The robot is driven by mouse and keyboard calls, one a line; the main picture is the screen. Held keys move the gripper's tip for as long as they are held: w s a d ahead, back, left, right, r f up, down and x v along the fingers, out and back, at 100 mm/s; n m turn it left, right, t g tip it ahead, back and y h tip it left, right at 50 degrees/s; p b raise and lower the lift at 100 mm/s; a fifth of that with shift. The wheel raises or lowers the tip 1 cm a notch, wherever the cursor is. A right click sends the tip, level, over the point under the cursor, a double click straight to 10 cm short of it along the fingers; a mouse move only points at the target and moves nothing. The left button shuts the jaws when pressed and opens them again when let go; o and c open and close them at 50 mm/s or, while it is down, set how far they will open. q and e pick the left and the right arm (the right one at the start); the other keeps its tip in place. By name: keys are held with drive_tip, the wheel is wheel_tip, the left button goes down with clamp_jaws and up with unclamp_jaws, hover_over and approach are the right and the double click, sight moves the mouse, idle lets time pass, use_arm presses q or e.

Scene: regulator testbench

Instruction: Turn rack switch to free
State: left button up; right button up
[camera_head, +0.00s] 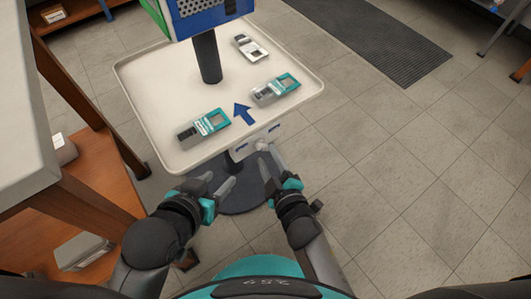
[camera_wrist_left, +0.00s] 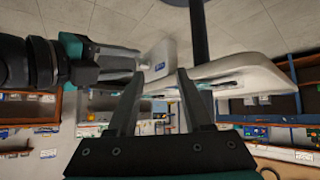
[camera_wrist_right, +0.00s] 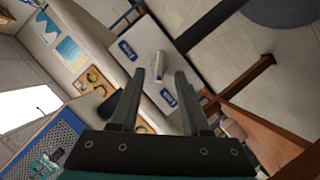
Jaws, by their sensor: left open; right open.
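The rack switch is a light grey lever on a white plate (camera_head: 250,146) that hangs from the front edge of the tray table. My left gripper (camera_head: 218,184) is open and empty, below and left of the plate. The plate also shows in the left wrist view (camera_wrist_left: 159,60).
The white tray table (camera_head: 150,85) carries several teal and grey devices (camera_head: 205,126) and a blue arrow (camera_head: 243,114). A dark post (camera_head: 207,58) rises from it. A wooden shelf unit (camera_head: 85,215) stands close on the left.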

sight(263, 147)
use_arm(q)
drive_tip(key=shift+w+d+r+t+h+b, duration=0.1)
drive_tip(key=shift+w+d+t+h+b, duration=0.2)
drive_tip(key=shift+d+t, duration=0.2)
drive_tip(key=shift+w+d+r+t+h+b, duration=0.15)
drive_tip(key=shift+d+t+h, duration=0.2)
drive_tip(key=shift+d, duration=0.2)
use_arm(e)
drive_tip(key=shift+x, duration=1.3)
drive_tip(key=shift+c, duration=0.3)
clamp_jaws()
